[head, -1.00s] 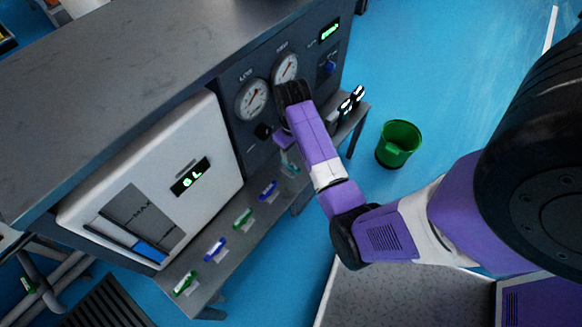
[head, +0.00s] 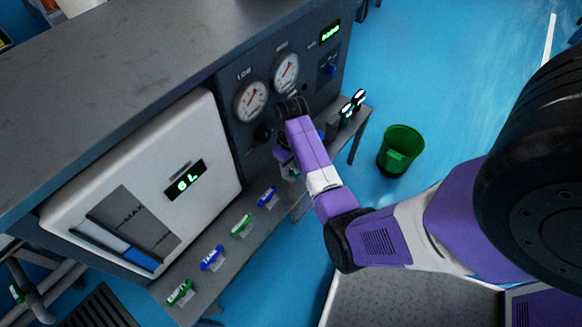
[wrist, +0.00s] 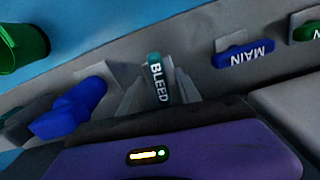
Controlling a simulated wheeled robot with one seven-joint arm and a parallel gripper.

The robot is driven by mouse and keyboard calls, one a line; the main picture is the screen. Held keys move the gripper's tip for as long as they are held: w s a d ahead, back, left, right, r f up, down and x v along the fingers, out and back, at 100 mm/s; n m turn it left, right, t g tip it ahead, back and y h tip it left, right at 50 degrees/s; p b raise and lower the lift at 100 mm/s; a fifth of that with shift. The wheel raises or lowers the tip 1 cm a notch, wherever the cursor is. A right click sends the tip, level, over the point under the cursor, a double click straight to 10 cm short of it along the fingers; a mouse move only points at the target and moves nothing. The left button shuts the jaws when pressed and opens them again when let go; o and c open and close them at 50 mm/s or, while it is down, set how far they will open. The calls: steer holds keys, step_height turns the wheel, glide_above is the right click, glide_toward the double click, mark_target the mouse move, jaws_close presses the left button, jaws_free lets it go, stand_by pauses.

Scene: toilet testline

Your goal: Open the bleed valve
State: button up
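The bleed valve handle (wrist: 157,80) is teal with a white BLEED label. In the wrist view it lies crosswise to the blue MAIN handle (wrist: 237,54) beside it. My gripper (wrist: 158,84) is at the bleed handle, with one grey finger on each side of it. I cannot tell whether the fingers press on the handle or leave narrow gaps. In the head view my gripper (head: 290,170) is low in front of the panel, above the shelf, and my purple wrist largely hides the bleed handle.
Several labelled handles, including a green one (head: 241,226), line the shelf (head: 215,275). Blue parts (wrist: 70,115) sit left of the bleed handle in the wrist view. Gauges (head: 251,101) and a white tank (head: 150,185) are on the panel. A green bin (head: 400,150) stands on open floor.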

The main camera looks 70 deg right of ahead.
steer(key=shift+c, duration=0.4)
jaws_close()
steer(key=shift+r+p, duration=0.15)
steer(key=shift+p, duration=0.15)
steer(key=shift+r+n+p, duration=0.1)
steer(key=shift+n+p, duration=0.3)
steer(key=shift+f+n+p, duration=0.2)
steer(key=shift+n+p, duration=0.1)
steer(key=shift+n, duration=0.1)
steer(key=shift+o, duration=0.4)
jaws_free()
steer(key=shift+r, duration=0.1)
